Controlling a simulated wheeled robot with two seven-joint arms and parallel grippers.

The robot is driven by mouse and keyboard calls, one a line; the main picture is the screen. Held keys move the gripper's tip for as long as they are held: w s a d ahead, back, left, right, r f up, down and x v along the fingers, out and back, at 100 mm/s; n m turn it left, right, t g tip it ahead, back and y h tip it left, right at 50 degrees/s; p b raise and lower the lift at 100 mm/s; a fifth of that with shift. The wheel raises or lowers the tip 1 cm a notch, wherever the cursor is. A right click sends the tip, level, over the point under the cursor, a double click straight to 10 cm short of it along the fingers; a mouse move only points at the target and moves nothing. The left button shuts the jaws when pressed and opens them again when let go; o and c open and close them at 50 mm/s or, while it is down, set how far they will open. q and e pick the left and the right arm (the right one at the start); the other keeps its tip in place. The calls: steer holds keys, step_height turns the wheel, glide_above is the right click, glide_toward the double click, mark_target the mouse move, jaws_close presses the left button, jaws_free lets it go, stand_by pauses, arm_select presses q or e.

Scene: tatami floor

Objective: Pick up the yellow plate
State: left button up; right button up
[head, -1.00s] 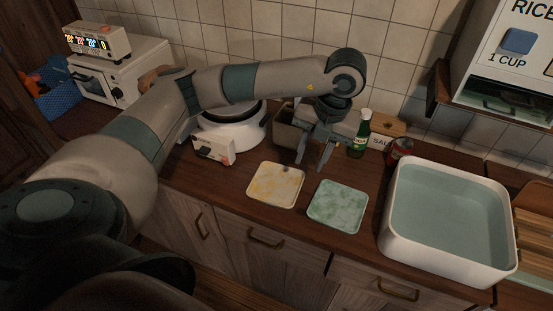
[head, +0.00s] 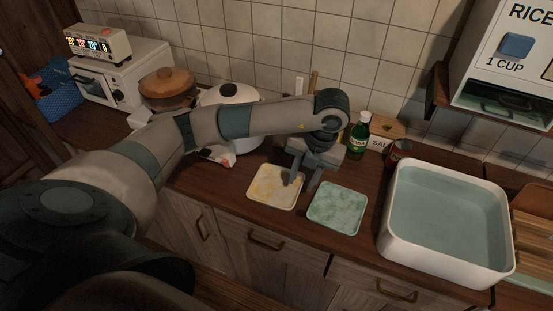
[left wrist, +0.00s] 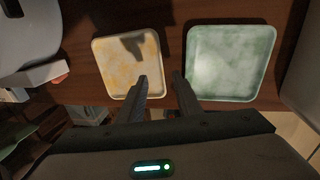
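The yellow plate (head: 273,190) is a square, pale dish with yellow stains, lying flat near the counter's front edge. It also shows in the left wrist view (left wrist: 122,72). A similar green plate (head: 337,207) lies just to its right, and it shows in the left wrist view (left wrist: 231,62). My left gripper (head: 300,184) is open and empty, above the right edge of the yellow plate. In the left wrist view its fingertips (left wrist: 160,77) are apart, one over the yellow plate's right edge and one over the gap between the plates. My right gripper is not in view.
A white basin of water (head: 448,220) stands to the right. A green bottle (head: 359,137) and a dark red can (head: 399,153) stand behind the plates. A white rice cooker (head: 232,95) and a brown-lidded pot (head: 168,85) are at the back left.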

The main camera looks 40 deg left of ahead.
mark_target(296, 196)
arm_select(q)
steer(key=shift+f, duration=0.15)
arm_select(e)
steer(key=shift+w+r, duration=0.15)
